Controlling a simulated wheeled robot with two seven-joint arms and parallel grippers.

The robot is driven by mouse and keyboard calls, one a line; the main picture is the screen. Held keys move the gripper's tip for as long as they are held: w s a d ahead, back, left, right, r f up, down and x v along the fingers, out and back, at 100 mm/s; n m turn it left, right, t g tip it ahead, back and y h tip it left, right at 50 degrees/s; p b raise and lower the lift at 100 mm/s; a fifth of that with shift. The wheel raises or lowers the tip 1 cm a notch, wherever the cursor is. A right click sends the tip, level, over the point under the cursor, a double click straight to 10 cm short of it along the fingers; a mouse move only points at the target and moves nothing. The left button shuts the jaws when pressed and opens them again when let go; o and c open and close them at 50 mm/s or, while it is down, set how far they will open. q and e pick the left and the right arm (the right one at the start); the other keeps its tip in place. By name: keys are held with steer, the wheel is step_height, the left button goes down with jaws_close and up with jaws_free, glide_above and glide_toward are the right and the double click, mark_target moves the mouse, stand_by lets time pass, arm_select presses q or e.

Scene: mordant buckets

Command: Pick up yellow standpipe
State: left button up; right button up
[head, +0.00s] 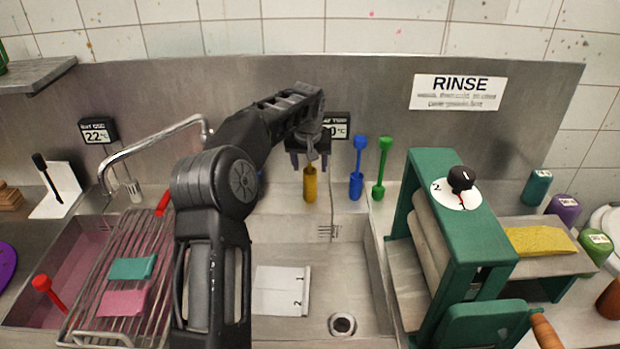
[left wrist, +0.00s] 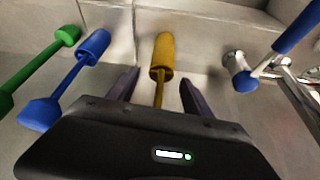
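The yellow standpipe (head: 310,184) stands at the back of the sink ledge, below my left gripper (head: 309,160) in the head view. In the left wrist view the yellow standpipe (left wrist: 162,58) lies between the two dark fingers of my left gripper (left wrist: 157,88), which are spread apart. There is a visible gap on each side of its thin stem, so the fingers do not appear to touch it. My right gripper is in neither view.
Blue (head: 356,185) and green (head: 379,190) standpipes stand just right of the yellow one. A chrome faucet (head: 150,146) and wire rack (head: 120,275) are on the left. A green wringer (head: 436,165) stands on the right. A white numbered board (head: 281,290) lies in the sink.

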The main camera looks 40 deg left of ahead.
arm_select(q)
jaws_close()
stand_by(0.4)
steer(key=shift+r, duration=0.15)
step_height(320, 180, up, 10)
steer(key=shift+f, duration=0.15)
stand_by(0.4)
stand_by(0.5)
